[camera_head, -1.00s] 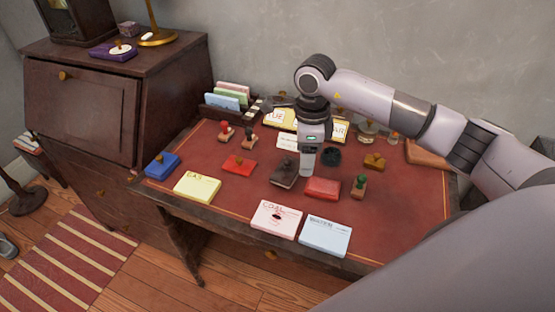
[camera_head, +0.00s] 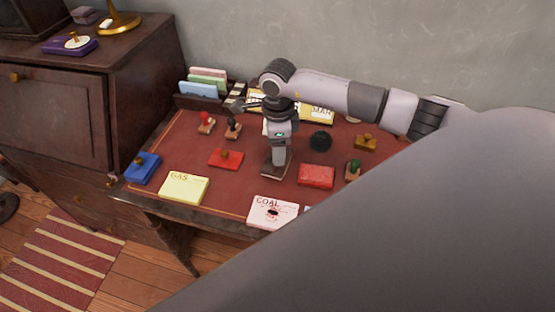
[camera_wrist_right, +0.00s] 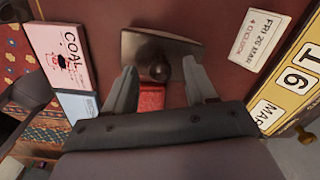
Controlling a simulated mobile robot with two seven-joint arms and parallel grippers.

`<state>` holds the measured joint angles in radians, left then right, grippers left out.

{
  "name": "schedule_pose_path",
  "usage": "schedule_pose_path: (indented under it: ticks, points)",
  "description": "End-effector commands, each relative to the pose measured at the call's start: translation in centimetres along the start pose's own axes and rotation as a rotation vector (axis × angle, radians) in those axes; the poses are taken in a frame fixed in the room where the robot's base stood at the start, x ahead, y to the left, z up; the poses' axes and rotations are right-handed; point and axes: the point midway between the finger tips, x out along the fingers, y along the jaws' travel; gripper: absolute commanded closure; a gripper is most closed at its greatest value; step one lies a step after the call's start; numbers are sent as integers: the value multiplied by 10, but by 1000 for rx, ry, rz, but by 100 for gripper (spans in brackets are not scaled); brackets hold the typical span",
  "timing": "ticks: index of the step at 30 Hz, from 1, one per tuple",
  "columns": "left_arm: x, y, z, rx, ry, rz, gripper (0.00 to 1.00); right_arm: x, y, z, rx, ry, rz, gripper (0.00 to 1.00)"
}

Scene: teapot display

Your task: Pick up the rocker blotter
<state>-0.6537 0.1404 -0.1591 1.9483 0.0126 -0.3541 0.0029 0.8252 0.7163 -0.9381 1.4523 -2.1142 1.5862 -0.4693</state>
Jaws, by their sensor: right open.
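The rocker blotter (camera_head: 273,172), a dark grey-brown block with a round knob on top, rests on the red desk top. My right gripper (camera_head: 279,160) points down over it and partly hides it in the head view. In the right wrist view the blotter (camera_wrist_right: 148,48) lies just ahead of the open fingers of my right gripper (camera_wrist_right: 160,73), its knob roughly midway between the fingertips. I cannot tell whether the fingers touch it. The left gripper is out of view.
A red box (camera_head: 317,176) and a green-knobbed stamp (camera_head: 353,169) stand to the right. A red pad (camera_head: 226,158) and two upright stamps are left. A COAL card stack (camera_head: 271,212) lies in front, and a dark round object (camera_head: 320,141) behind right.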

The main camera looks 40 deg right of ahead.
Motion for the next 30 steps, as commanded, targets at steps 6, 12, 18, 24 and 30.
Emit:
schedule_pose_path:
  ticks: [6,12,18,24,30]
  points:
    - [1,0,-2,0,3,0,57,3,0,0,-1,-1,0,44]
    - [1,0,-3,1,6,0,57,3,0,0,-1,-1,0,93]
    - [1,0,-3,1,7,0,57,2,0,0,-1,-2,-2,100]
    - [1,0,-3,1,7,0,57,0,-1,0,-1,-2,-2,100]
    - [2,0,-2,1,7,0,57,-14,-1,1,-1,-3,-4,100]
